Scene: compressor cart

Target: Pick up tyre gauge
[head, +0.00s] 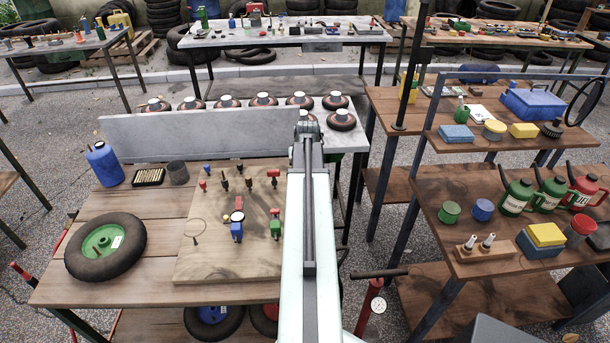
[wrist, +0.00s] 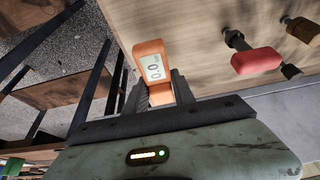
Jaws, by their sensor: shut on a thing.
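The tyre gauge (wrist: 152,62) is an orange body with a small display reading 0.0, seen in the wrist view. My gripper (wrist: 160,92) is shut on its lower part, with one dark finger on each side. The display end sticks out past the fingertips, in front of the edge of the wooden board (wrist: 195,40). I cannot tell whether the gauge touches the board. In the head view my pale arm hides the gripper and the gauge.
Several small tools stand on the board (head: 205,262) in the head view. A wheel (head: 105,247) lies on the left. A grey upright panel (head: 200,135) runs behind. A shelf cart (head: 420,185) stands right.

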